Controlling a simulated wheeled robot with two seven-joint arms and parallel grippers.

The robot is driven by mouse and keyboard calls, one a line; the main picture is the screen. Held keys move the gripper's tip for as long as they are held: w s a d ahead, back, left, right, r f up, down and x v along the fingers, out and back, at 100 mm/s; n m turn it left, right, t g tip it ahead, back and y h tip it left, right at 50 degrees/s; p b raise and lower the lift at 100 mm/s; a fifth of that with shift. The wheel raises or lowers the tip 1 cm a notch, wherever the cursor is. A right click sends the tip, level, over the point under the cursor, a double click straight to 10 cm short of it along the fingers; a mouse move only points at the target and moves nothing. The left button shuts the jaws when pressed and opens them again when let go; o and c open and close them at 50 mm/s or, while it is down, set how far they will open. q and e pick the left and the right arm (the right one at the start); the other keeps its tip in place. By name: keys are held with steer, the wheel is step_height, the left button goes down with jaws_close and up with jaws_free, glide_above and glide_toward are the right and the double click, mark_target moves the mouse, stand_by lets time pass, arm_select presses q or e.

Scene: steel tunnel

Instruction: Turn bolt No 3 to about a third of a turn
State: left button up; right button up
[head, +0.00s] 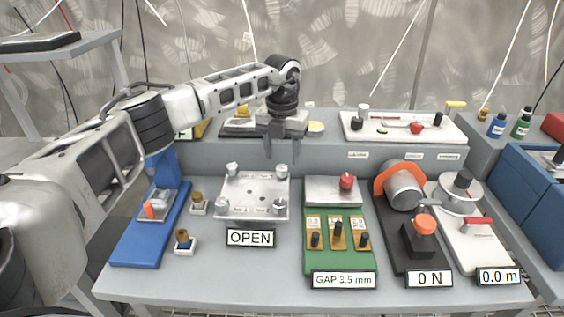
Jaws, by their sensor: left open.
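A metal plate (253,190) lies on the grey bench, with a bolt standing at each corner: back left (232,170), back right (281,171), front left (222,205) and front right (279,206). The small labels on the plate are too small to read, so I cannot tell which bolt is No 3. A sign reading OPEN (250,238) stands at its front edge. My left gripper (282,152) points down with its fingers apart and empty. In the picture it is just above the back right bolt, apart from it. My right gripper is not in view.
Right of the plate are a green gap-gauge board (340,262), a black base (405,260) with an orange-rimmed cylinder, and a white board (455,240). A blue stand (150,240) and small brass-topped pieces (198,203) are on the left. A raised shelf (225,152) runs behind.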

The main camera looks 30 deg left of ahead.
mark_target(282, 167)
arm_select(q)
step_height(282, 167, up, 12)
steer(key=shift+r+b, duration=0.25)
steer(key=shift+b, duration=0.1)
stand_by(0.4)
